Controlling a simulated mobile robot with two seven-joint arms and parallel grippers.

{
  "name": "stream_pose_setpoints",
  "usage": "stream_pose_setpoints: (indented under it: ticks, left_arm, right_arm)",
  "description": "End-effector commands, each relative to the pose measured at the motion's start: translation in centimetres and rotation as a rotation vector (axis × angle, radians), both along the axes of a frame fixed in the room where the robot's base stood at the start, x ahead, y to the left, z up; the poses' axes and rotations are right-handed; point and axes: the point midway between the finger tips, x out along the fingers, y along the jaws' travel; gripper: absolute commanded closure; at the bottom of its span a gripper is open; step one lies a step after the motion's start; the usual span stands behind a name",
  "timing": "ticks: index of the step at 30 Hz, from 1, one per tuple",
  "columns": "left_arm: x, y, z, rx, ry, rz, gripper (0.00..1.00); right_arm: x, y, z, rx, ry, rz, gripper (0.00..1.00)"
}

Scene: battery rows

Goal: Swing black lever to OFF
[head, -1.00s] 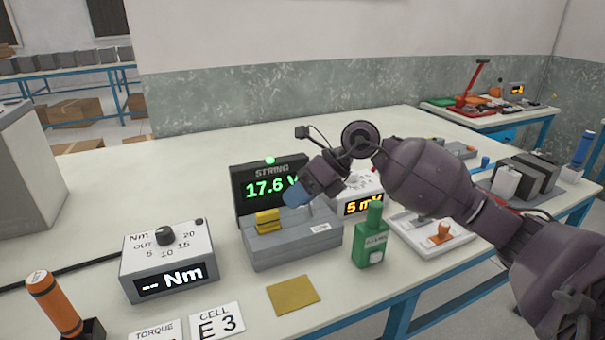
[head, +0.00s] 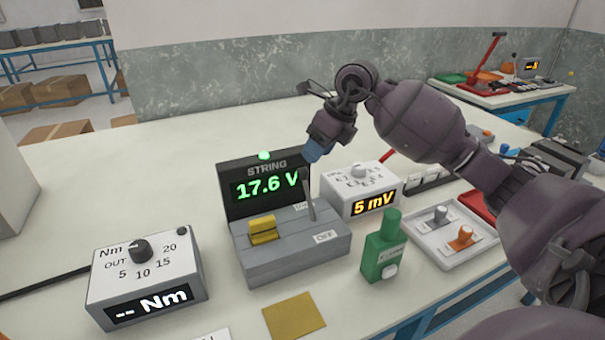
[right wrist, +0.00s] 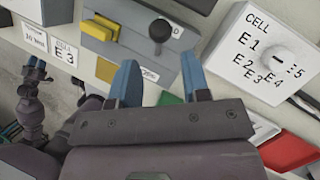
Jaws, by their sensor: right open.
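The black lever (head: 309,195) stands up, leaning slightly back, on the grey switch box (head: 290,262). An OFF label (head: 325,237) lies in front of its base; a label behind it is partly hidden. In the right wrist view the lever's round black knob (right wrist: 160,30) shows beyond the fingertips, with the OFF label (right wrist: 150,74) nearer. My right gripper (head: 312,152) is open and empty, just above the lever's top in the head view, apart from it. Its two blue fingers (right wrist: 160,80) are spread.
A yellow block (head: 263,229) sits on the box left of the lever. A STRING display (head: 265,187) stands behind, reading 17.6 V. A 5 mV meter (head: 362,190) is right, a green bottle (head: 383,250) front right, an Nm dial box (head: 145,275) left.

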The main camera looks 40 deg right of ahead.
Motion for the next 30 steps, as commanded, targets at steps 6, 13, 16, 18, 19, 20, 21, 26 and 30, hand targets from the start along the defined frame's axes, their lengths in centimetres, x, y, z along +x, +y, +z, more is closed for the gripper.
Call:
stream_pose_setpoints:
  ticks: [6, 13, 16, 18, 19, 20, 21, 26, 30]
  left_arm:
    - [0.1, 0.0, -0.8, 0.0, 0.007, -0.004, 0.57]
    - [0.9, -0.3, -0.5, -0.004, -0.01, -0.006, 0.57]
    - [1.1, -0.4, -0.5, -0.007, -0.013, -0.004, 0.57]
    - [1.1, -0.4, -0.5, -0.008, -0.013, -0.002, 0.57]
    - [1.1, -0.4, -0.6, -0.009, -0.013, -0.001, 0.57]
    - [1.1, -0.4, -0.6, -0.01, -0.012, -0.001, 0.57]
    - [1.1, -0.5, -0.6, -0.01, -0.012, -0.001, 0.57]
    - [0.9, -0.4, -0.7, -0.009, -0.007, 0.003, 0.57]
    - [0.7, -0.3, -0.9, -0.009, -0.002, 0.003, 0.57]
  right_arm:
    - [1.2, 1.1, -4.0, 0.002, 0.005, 0.001, 0.57]
    - [2.1, 1.9, -6.4, 0.003, 0.002, 0.0, 0.57]
    - [2.3, 2.0, -6.9, 0.001, 0.001, 0.0, 0.57]
    - [2.4, 2.0, -7.0, 0.001, 0.001, -0.001, 0.57]
    - [2.4, 2.1, -7.1, 0.0, 0.0, 0.0, 0.57]
    - [2.4, 2.1, -7.1, 0.0, 0.0, 0.0, 0.57]
    - [2.4, 2.1, -7.1, 0.0, 0.0, 0.0, 0.57]
    - [2.4, 2.1, -7.1, 0.0, 0.0, 0.0, 0.57]
    - [2.4, 2.1, -7.1, 0.0, 0.0, 0.0, 0.74]
